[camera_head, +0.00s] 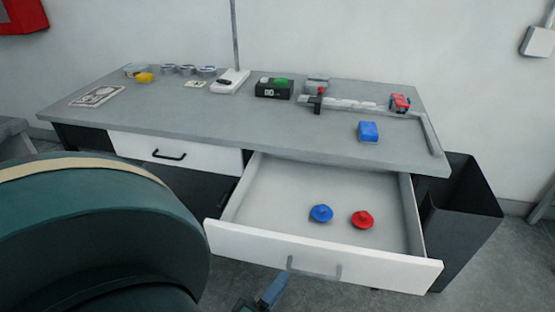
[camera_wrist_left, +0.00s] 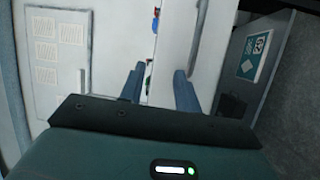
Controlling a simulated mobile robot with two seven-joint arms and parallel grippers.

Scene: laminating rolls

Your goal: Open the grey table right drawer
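The grey table (camera_head: 180,115) has two white drawers. The right drawer (camera_head: 320,255) is pulled far out, with a blue knob-like piece (camera_head: 321,213) and a red one (camera_head: 362,219) lying inside. Its grey handle (camera_head: 314,272) is at the middle of the front. My left gripper (camera_head: 270,290) is low at the bottom edge, near the handle's left end and partly cut off; contact with the handle cannot be told. In the left wrist view its blue fingers (camera_wrist_left: 160,83) are apart, with white surfaces beyond. My right gripper is not in view.
The left drawer (camera_head: 176,147) is closed. A black bin (camera_head: 458,205) stands at the table's right end. On the tabletop are a blue block (camera_head: 368,131), a black box (camera_head: 274,89), a red item (camera_head: 400,103) and several small containers (camera_head: 187,70). Floor shows in front.

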